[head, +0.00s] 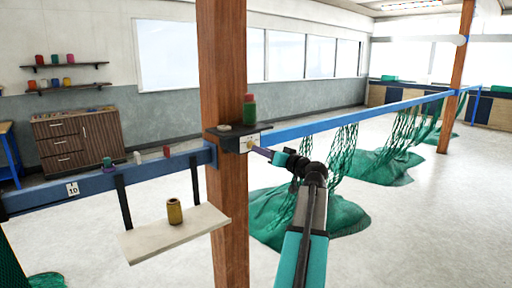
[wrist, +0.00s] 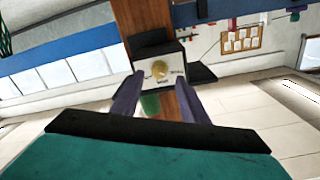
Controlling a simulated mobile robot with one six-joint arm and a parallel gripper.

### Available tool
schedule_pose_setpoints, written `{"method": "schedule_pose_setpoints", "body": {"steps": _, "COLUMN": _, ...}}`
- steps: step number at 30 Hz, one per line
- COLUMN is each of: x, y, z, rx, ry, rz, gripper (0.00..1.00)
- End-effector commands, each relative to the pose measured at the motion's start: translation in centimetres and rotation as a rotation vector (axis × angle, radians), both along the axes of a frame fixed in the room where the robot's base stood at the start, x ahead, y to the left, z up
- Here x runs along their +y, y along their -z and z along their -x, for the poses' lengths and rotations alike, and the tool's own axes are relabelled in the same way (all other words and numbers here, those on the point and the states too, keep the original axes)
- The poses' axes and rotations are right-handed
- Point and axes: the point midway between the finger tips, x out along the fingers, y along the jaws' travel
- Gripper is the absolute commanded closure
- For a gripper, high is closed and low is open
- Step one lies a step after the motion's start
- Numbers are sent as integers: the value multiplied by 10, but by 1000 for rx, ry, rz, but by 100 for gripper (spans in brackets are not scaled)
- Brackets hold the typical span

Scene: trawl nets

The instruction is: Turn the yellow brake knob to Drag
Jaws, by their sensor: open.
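The yellow brake knob (wrist: 160,70) is round and sits on a white plate (wrist: 147,77) on a dark box fixed to the wooden post. Small dark labels stand around it, too small to read, so I cannot tell its setting. My gripper (wrist: 157,88) is open, its two purple fingers pointing at the plate. In the wrist view the knob shows between and just beyond the fingertips; I see no contact. In the head view my gripper (head: 257,152) is at the plate's lower right, and the knob is small and hard to make out.
A green jar (head: 249,109) and a pale disc (head: 224,128) sit on top of the box. A blue rail (head: 350,115) with green nets runs right.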

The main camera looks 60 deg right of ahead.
Motion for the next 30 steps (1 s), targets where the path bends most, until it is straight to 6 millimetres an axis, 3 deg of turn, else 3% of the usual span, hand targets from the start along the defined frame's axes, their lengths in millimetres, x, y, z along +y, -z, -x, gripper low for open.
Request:
{"method": "schedule_pose_setpoints", "body": {"steps": 10, "x": -15, "y": -1, "z": -39, "rx": 0, "ry": 0, "rz": 0, "gripper": 60}}
{"method": "schedule_pose_setpoints", "body": {"steps": 23, "x": -18, "y": 0, "z": -45, "rx": 0, "ry": 2, "rz": 0, "gripper": 60}}
{"method": "schedule_pose_setpoints", "body": {"steps": 30, "x": -18, "y": 0, "z": -45, "rx": 0, "ry": 2, "rz": 0, "gripper": 97}}
